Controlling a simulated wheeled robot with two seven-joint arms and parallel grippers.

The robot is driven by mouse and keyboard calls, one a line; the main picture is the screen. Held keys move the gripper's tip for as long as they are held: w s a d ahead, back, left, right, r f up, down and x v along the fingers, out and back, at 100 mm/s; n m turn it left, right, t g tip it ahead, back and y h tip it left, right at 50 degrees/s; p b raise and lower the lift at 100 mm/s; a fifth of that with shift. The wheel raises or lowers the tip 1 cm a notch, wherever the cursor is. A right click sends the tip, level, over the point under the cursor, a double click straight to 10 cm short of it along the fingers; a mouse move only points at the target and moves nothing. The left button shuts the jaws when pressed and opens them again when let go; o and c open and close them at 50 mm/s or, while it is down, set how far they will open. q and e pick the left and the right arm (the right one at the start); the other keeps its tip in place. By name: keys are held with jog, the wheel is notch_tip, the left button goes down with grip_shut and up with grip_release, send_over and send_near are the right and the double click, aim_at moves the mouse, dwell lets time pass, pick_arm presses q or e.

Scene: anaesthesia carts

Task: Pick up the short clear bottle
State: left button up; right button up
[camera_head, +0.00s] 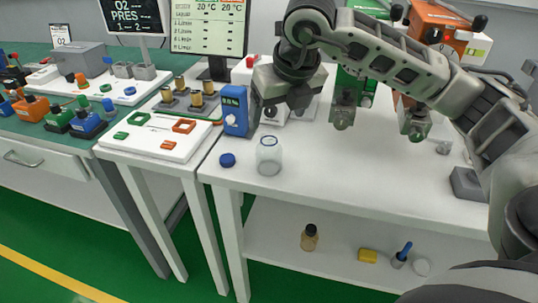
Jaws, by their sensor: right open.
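The short clear bottle (268,155) stands upright near the front left corner of the white table (350,180). Its mouth faces up, with a blue-tinted rim, and it looks empty. A round blue cap (227,160) lies on the table just left of it. My right gripper (275,108) is open, above and behind the bottle in the picture, apart from it. Its fingers are partly hidden against the equipment behind. My left gripper is not in view.
A blue meter (235,111) stands close left of my right gripper. A white board with coloured frames (160,137) is on the left. A small brown bottle (309,238) is on the lower shelf. The tabletop right of the clear bottle is clear.

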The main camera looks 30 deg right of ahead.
aim_at(268, 142)
jog(key=p+x, duration=0.1)
jog(key=x, duration=1)
jog(key=shift+a+f, duration=0.1)
jog(key=shift+a, duration=0.05)
jog(key=c, duration=1.1)
jog(key=shift+w, duration=0.1)
